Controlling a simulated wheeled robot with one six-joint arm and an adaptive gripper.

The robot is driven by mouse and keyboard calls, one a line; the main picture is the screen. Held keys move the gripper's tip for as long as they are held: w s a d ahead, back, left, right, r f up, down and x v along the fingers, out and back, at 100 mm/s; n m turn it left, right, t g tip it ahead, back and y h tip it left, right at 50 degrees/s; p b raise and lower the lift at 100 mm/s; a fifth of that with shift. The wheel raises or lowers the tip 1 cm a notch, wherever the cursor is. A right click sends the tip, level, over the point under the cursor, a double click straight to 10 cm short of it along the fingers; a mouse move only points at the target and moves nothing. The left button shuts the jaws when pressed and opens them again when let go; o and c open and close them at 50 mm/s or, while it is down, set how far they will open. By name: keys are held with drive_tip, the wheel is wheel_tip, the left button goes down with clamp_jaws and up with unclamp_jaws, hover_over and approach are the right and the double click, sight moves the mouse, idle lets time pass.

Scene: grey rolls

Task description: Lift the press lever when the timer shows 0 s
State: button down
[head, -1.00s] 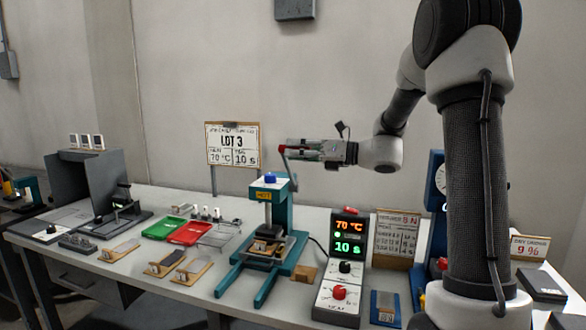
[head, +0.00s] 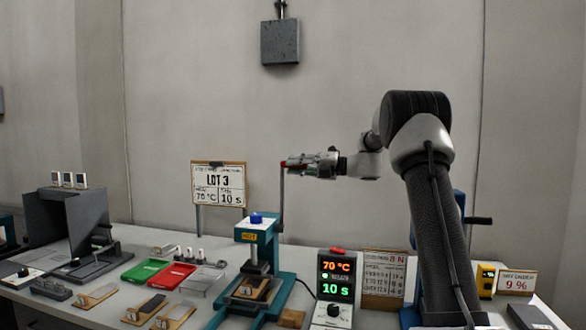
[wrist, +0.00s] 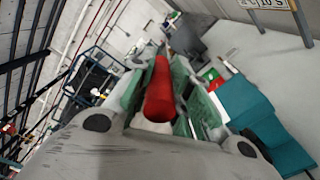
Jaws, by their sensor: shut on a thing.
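The teal press (head: 262,235) stands on the bench with a blue cap on top and a "HOT" label on its front. Its lever (head: 282,200) points straight up at the press's right side. My gripper (head: 292,165) is shut on the red grip of the press lever, which lies between the green-lined fingers in the wrist view (wrist: 159,90). The timer box (head: 336,280) stands right of the press and reads 70 °C and 10 s, with a green light lit. A sample card (head: 248,291) lies on the press base under the ram.
A "LOT 3" sign (head: 218,184) showing 70 °C and 10 s stands behind. Green (head: 146,270) and red trays (head: 172,276) lie left of the press. A notice board (head: 383,275) and a "9 %" sign (head: 515,283) stand to the right.

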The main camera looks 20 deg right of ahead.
drive_tip(key=shift+w+d+f, duration=0.1)
drive_tip(key=shift+w+d, duration=0.65)
drive_tip(key=shift+w, duration=0.15)
drive_tip(key=c, duration=1.4)
unclamp_jaws()
drive_tip(key=shift+o, duration=0.2)
drive_tip(key=shift+s+d, duration=0.2)
drive_tip(key=shift+d, duration=0.2)
drive_tip(key=shift+o, duration=0.3)
drive_tip(key=v, duration=1.1)
drive_tip(key=shift+s, duration=0.3)
drive_tip(key=shift+a+f, duration=0.1)
drive_tip(key=shift+w, duration=0.1)
